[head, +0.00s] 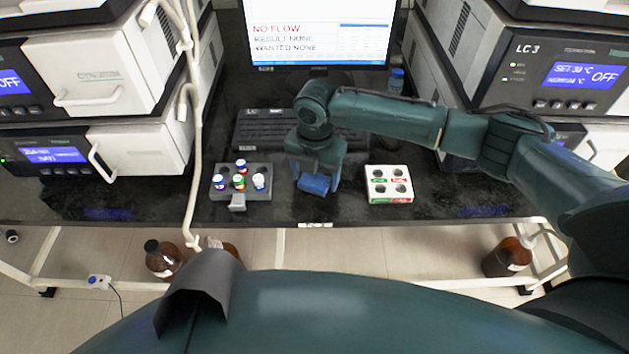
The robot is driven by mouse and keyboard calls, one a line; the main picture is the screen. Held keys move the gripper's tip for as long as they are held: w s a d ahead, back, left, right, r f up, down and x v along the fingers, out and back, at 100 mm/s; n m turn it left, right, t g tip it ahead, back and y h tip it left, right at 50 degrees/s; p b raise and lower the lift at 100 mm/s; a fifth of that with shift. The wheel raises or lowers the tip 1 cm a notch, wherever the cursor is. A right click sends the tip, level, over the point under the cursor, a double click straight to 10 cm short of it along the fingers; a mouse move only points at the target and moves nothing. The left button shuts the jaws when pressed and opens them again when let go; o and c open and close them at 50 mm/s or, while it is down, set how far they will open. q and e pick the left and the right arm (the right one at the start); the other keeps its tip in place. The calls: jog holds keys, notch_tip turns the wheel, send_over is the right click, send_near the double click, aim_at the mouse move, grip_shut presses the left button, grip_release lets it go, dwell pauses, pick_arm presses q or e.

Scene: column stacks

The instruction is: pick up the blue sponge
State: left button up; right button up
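The blue sponge (313,184) is on or just above the black bench top, near the front middle. My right gripper (316,179) points down over it, with one finger at each end of the sponge. The fingers are apart and the sponge fills the gap between them. I cannot tell whether they press on it or whether it is clear of the bench. My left gripper is not in view.
A grey rack (226,170) with several capped vials stands left of the sponge. A white box with round holes (376,185) stands to its right. A keyboard (258,128) and monitor (320,30) are behind. Instrument stacks flank both sides. A pale tube (192,130) hangs at left.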

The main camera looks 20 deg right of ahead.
aim_at(315, 178)
jog(key=c, duration=0.6)
jog(key=shift+c, duration=0.2)
notch_tip(315, 178, up, 10)
pick_arm(q)
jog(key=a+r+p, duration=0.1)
jog(key=p, duration=0.2)
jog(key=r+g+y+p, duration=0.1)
jog(key=p, duration=0.2)
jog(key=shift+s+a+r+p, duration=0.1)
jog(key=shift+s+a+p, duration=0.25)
jog(key=shift+p, duration=0.05)
pick_arm(e)
jog(key=s+d+r+m, duration=0.2)
jog(key=s+r+m, duration=0.2)
jog(key=m, duration=1)
jog(key=s+d+r+m, duration=0.3)
jog(key=s+r+m, duration=0.2)
jog(key=m, duration=0.9)
jog(key=shift+s+d+r, duration=0.15)
jog(key=shift+d+r, duration=0.05)
jog(key=shift+r, duration=0.2)
